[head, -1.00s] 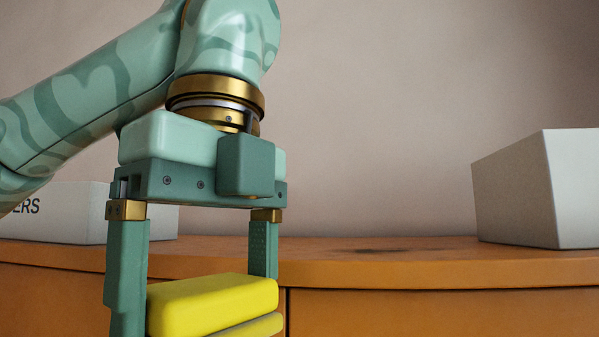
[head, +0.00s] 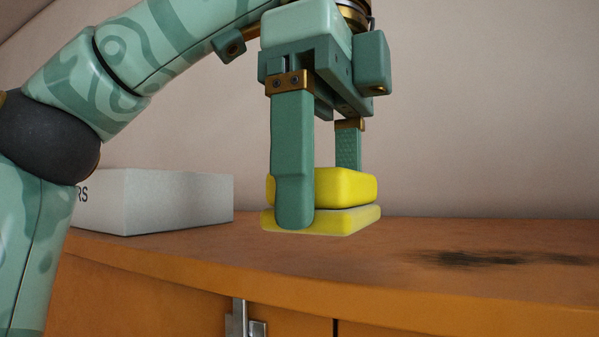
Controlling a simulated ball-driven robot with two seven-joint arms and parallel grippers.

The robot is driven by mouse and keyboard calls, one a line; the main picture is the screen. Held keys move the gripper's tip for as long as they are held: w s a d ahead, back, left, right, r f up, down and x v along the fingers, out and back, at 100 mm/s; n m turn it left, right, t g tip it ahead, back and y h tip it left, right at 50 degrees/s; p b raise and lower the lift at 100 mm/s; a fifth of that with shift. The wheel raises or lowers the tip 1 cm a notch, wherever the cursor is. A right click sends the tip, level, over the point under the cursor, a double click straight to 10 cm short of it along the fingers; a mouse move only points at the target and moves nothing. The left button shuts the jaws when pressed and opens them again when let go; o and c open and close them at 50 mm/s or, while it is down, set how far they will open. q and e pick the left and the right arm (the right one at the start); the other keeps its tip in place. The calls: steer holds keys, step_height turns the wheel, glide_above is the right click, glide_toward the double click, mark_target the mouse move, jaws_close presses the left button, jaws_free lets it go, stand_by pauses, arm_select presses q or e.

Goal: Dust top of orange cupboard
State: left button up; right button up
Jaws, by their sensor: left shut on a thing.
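The orange cupboard (head: 200,250) fills the lower part of the head view, its top seen at a low angle. A dark dust smudge (head: 490,258) lies on the top at the right. My left gripper (head: 322,190) is shut on a yellow duster (head: 345,188), a block with a paler lower layer. One finger covers part of its near side. The duster is over the cupboard top, left of the smudge; I cannot tell whether it touches the top. My right gripper is not in view.
A white box (head: 175,202) with partly hidden dark lettering stands on the cupboard top at the left, behind my left arm. A metal handle (head: 240,320) is on the cupboard front. The top between duster and smudge is clear.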

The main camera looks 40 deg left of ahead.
mark_target(349, 255)
arm_select(q)
steer(key=shift+w+a, duration=0.15)
steer(key=shift+w, duration=0.4)
steer(key=shift+w+a+r, duration=0.1)
steer(key=shift+w+a, duration=0.05)
steer(key=shift+w, duration=0.2)
steer(key=w, duration=0.1)
steer(key=w+a, duration=0.1)
steer(key=w, duration=0.1)
steer(key=shift+p, duration=0.35)
steer(key=shift+w+a+f+b, duration=0.1)
steer(key=shift+w+f+b, duration=0.2)
steer(key=shift+f+b, duration=0.15)
steer(key=shift+w+a+f+b, duration=0.1)
steer(key=shift+w+f+b, duration=0.2)
steer(key=shift+f, duration=0.25)
steer(key=shift+d+f+b, duration=0.1)
steer(key=shift+f+b, duration=0.15)
steer(key=shift+b, duration=0.05)
steer(key=shift+s+f, duration=0.2)
steer(key=shift+s, duration=0.15)
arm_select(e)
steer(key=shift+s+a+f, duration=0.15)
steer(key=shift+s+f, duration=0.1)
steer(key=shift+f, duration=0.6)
arm_select(q)
steer(key=shift+w, duration=0.15)
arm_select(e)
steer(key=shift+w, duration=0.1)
